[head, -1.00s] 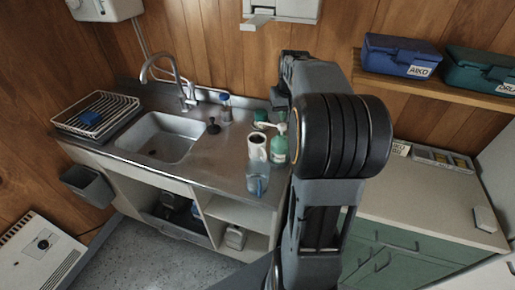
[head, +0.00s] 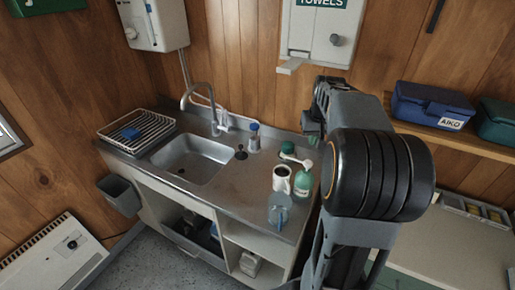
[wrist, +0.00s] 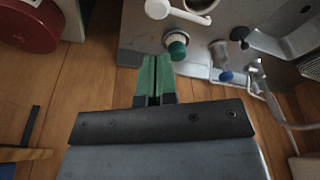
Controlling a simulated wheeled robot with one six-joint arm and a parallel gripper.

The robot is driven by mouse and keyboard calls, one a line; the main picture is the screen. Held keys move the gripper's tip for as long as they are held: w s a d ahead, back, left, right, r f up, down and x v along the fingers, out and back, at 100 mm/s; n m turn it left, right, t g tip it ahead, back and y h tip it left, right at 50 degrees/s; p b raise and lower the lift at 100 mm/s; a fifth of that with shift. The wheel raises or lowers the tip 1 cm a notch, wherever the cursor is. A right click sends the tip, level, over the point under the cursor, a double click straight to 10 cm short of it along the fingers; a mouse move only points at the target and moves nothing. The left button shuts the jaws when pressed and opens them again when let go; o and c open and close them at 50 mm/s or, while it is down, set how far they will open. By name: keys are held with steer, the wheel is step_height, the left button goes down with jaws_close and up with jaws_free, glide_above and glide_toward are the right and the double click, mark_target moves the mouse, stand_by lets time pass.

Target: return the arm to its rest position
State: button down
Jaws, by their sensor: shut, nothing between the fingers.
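My arm reaches up and away on the right side of the head view. My gripper (wrist: 156,78) shows in the wrist view with its two green fingers together and nothing between them. It is near the wooden wall, by the counter's back edge. A green-capped bottle (wrist: 176,46) stands on the counter just beyond the fingertips, apart from them. In the head view the gripper end is mostly hidden behind my arm.
A towel dispenser (head: 318,40) hangs above. A shelf with a blue box (head: 430,103) is right.

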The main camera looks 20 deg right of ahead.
steer(key=s+a+f+n+t, duration=0.1)
steer(key=s+a, duration=0.6)
steer(key=a, duration=0.3)
steer(key=s+a+f+n+t, duration=0.1)
steer(key=s+a+f+n, duration=0.1)
steer(key=s+a, duration=0.5)
steer(key=a, duration=0.4)
steer(key=shift+s+a+n+t+y, duration=0.3)
